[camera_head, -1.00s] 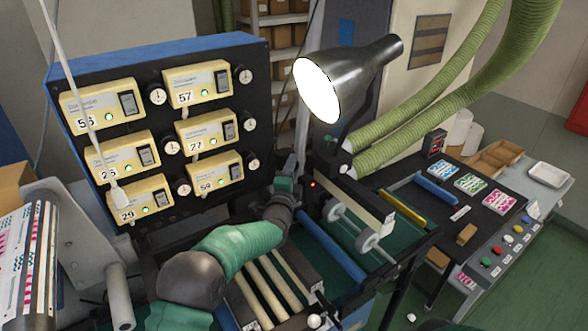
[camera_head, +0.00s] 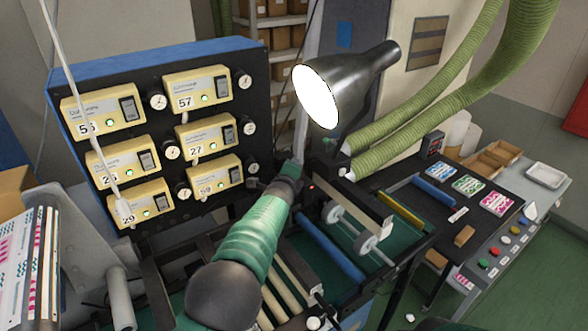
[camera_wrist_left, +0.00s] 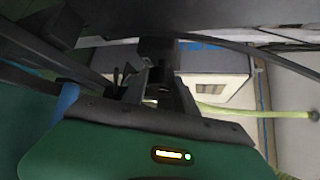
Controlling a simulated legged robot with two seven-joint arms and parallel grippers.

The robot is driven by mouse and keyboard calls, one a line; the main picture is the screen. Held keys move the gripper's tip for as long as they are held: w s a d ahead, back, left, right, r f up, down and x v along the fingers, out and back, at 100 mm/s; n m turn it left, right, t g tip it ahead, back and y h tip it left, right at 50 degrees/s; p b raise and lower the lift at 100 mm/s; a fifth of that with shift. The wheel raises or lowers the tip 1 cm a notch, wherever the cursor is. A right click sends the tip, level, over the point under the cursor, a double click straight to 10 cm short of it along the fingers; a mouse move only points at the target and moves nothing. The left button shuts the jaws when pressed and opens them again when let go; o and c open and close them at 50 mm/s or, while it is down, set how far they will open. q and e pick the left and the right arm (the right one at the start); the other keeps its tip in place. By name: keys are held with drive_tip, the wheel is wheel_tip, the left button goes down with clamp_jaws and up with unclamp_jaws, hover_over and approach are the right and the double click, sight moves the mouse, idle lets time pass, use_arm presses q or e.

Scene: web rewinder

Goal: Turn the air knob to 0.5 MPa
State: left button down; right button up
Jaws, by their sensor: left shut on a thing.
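The black panel (camera_head: 150,100) carries several cream control units and small round white dials. A dial (camera_head: 253,168) sits at its lower right edge, and its reading is too small to tell. My left gripper (camera_head: 261,184) reaches the panel's lower right side, just below this dial. In the left wrist view, my left gripper (camera_wrist_left: 160,82) is shut on a dark knob (camera_wrist_left: 158,48), which I take to be the air knob. The gripper hides much of the knob in the head view. My right gripper is not in view.
A cream unit (camera_head: 214,176) is close to the left of my gripper. A lamp (camera_head: 345,80) hangs above right. Rollers (camera_head: 332,247) and the machine frame lie below right. A thin pale cable (camera_head: 85,100) hangs before the panel's left side.

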use_arm(q)
drive_tip(key=shift+a+g, duration=0.2)
drive_tip(key=shift+g, duration=0.1)
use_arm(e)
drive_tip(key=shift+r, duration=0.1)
use_arm(q)
drive_tip(key=c, duration=1.1)
unclamp_jaws()
drive_tip(key=shift+o, duration=0.7)
drive_tip(key=shift+a+r, duration=0.1)
drive_tip(key=shift+a, duration=0.15)
drive_tip(key=shift+s, duration=0.3)
drive_tip(key=b+v, duration=1)
drive_tip(key=v, duration=0.6)
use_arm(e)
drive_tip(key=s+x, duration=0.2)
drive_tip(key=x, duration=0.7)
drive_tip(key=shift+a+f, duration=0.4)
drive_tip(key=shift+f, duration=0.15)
use_arm(q)
drive_tip(key=shift+d, duration=0.1)
drive_tip(key=shift+c, duration=0.2)
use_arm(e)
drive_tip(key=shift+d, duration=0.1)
